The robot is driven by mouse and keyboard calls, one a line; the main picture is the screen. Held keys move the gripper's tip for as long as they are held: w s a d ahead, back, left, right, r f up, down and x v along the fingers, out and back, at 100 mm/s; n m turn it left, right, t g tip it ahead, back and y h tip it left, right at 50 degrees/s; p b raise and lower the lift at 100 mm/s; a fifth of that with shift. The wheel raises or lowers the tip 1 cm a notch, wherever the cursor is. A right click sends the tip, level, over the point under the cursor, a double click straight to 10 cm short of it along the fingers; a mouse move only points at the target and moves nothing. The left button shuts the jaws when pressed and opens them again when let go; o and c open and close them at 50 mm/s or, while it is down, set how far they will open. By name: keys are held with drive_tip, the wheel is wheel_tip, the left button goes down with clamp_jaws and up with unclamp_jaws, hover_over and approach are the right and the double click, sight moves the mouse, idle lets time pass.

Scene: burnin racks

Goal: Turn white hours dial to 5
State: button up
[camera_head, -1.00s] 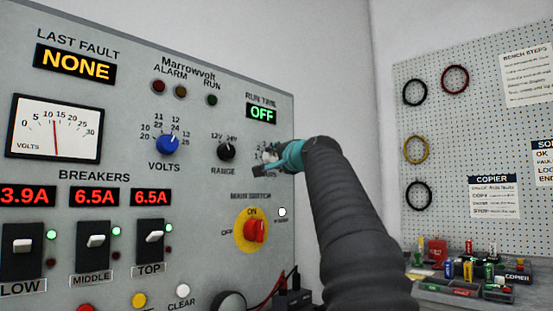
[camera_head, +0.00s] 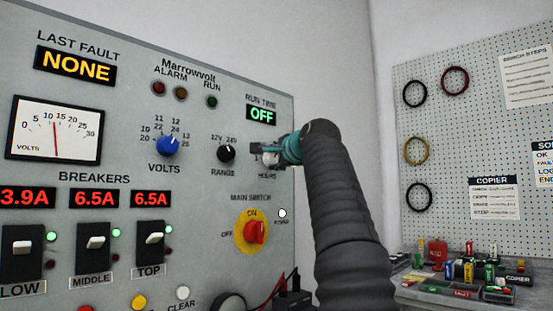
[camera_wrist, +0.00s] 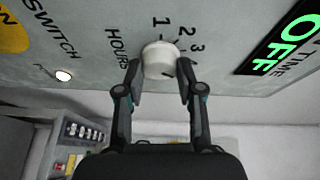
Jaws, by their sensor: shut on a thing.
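The white hours dial (camera_wrist: 158,58) is a round knob on the grey panel, with the numbers 1 to 4 visible around it and the word HOURS beside it. My gripper (camera_wrist: 159,72) is shut on the dial, one finger on each side. In the head view the dial (camera_head: 270,160) is mostly hidden by my gripper (camera_head: 270,152). A small dark mark shows on the dial's edge in the wrist view; which number it points to is unclear. The run time display (camera_head: 262,114) above reads OFF in green.
The black range knob (camera_head: 226,154) sits close to the left of my gripper. The red main switch (camera_head: 256,232) on its yellow plate is below. The blue volts knob (camera_head: 168,146) is further left. A pegboard (camera_head: 450,120) and a bench with bins (camera_head: 465,285) stand at right.

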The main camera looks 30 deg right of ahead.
drive_tip(key=o, duration=1.2)
drive_tip(key=shift+c, duration=0.2)
drive_tip(key=shift+s, duration=0.75)
drive_tip(key=s, duration=1)
drive_tip(key=shift+s+a+r, duration=0.15)
drive_tip(key=shift+s+a, duration=0.1)
drive_tip(key=shift+a, duration=0.05)
